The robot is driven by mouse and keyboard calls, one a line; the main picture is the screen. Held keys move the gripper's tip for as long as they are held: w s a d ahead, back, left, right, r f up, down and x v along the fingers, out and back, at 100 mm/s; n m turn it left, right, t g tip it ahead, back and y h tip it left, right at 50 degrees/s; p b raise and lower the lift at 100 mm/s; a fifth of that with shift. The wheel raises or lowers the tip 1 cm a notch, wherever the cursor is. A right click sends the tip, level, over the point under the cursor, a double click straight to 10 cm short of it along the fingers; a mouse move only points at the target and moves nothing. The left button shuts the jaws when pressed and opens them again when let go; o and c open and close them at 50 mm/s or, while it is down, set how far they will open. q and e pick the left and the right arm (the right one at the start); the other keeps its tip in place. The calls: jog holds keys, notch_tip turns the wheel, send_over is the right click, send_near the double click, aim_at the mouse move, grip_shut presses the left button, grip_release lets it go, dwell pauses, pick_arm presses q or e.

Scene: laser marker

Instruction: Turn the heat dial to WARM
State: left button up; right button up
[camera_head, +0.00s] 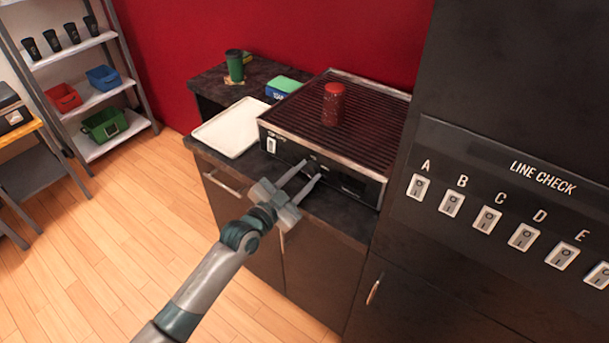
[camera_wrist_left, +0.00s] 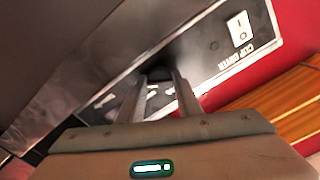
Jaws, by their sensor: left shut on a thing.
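The heat dial is a small dark knob on the front panel of the grill-like appliance (camera_head: 345,178). In the left wrist view the dark knob (camera_wrist_left: 158,73) sits between my finger ends, largely hidden by them. My left gripper (camera_head: 311,171) reaches the panel from the front, with its fingers closed on the knob. It also shows in the left wrist view (camera_wrist_left: 160,80). Small white marks show on the panel around the knob, too blurred to read, so the dial's setting cannot be told. My right gripper is not in view.
A red shaker (camera_head: 333,104) stands on the ribbed appliance top. A white rocker switch (camera_wrist_left: 240,28) is on the same panel. A white tray (camera_head: 229,127), a green cup (camera_head: 235,66) and a green-blue box (camera_head: 284,87) are left. Labelled switches (camera_head: 487,218) line the dark right wall.

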pick_arm(q)
jog(key=n, duration=0.3)
jog(key=shift+n, duration=0.4)
jog(key=n, duration=0.2)
jog(key=shift+n, duration=0.3)
jog(key=n, duration=0.5)
jog(key=shift+p, duration=0.3)
jog(key=o, duration=1)
jog(key=shift+o, duration=0.2)
jog(key=shift+s, duration=0.2)
